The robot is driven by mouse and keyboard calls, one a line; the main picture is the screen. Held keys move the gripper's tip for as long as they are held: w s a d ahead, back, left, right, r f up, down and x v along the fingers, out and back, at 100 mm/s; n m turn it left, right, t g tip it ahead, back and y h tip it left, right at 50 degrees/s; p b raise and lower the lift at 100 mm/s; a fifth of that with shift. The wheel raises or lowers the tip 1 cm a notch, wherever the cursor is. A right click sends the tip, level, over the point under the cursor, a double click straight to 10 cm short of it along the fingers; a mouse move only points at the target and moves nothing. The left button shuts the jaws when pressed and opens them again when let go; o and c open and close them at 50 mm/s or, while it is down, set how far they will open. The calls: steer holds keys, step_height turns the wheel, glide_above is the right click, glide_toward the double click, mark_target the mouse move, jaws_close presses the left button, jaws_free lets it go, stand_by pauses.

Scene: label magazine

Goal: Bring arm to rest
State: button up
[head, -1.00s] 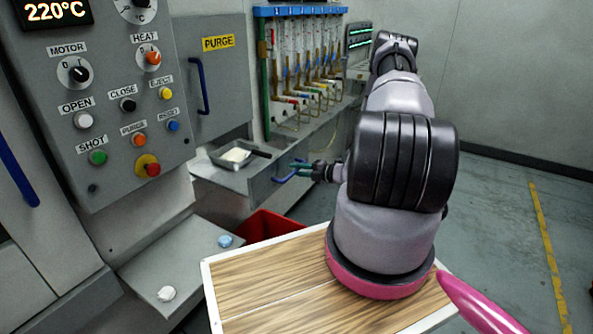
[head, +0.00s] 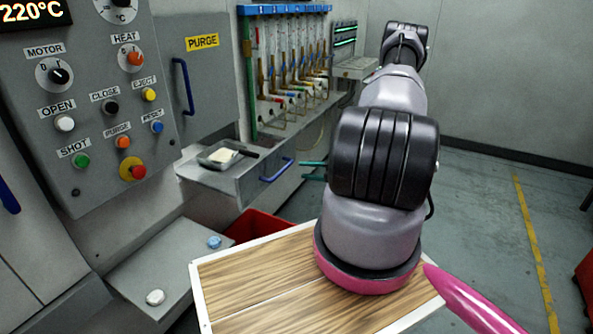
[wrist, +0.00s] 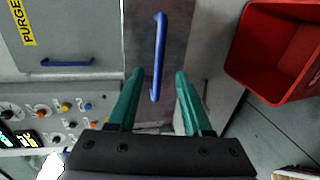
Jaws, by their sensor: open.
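My gripper (head: 313,170) is open and empty, its two teal fingers pointing left from behind my arm. It is to the right of the blue handle (head: 276,170) on the grey drawer-like front (head: 248,184), with a clear gap between them. The wrist view shows my gripper (wrist: 156,88) with its fingers spread and the same blue handle (wrist: 158,55) lying beyond and between them in the picture. My arm (head: 380,155) rises from its pink-rimmed base and bends; it hides the gripper's body in the head view.
A machine panel (head: 90,110) with buttons and a purge door (head: 215,80) stand at left. A metal tray (head: 227,155) with pale material sits above the handle. A red bin (head: 262,226) is below. Hoses and valves (head: 290,60) line the back. Open floor (head: 480,230) lies at right.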

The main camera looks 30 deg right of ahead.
steer(key=shift+s+d+r, duration=0.15)
steer(key=shift+s+d, duration=0.15)
steer(key=shift+s, duration=0.15)
steer(key=s+a+r+n+g+y, duration=0.1)
steer(key=a+r+n+g, duration=0.5)
steer(key=r+n, duration=0.6)
steer(key=s+a+r+n+g+y, duration=0.1)
steer(key=s+a+r+n+g, duration=0.15)
steer(key=a+r+n, duration=0.9)
steer(key=s+r+n+t+h, duration=0.1)
steer(key=s+r+n+h, duration=0.3)
steer(key=s+r+n, duration=0.5)
steer(key=s+a+r+n+t+h, duration=0.1)
steer(key=s+r+n+t+h, duration=0.1)
steer(key=s+r+n+h, duration=0.3)
steer(key=s+r+n, duration=0.4)
steer(key=r+n, duration=0.1)
steer(key=r, duration=0.4)
steer(key=shift+s+a+r, duration=0.15)
steer(key=shift+s+r, duration=0.1)
steer(key=shift+s, duration=0.05)
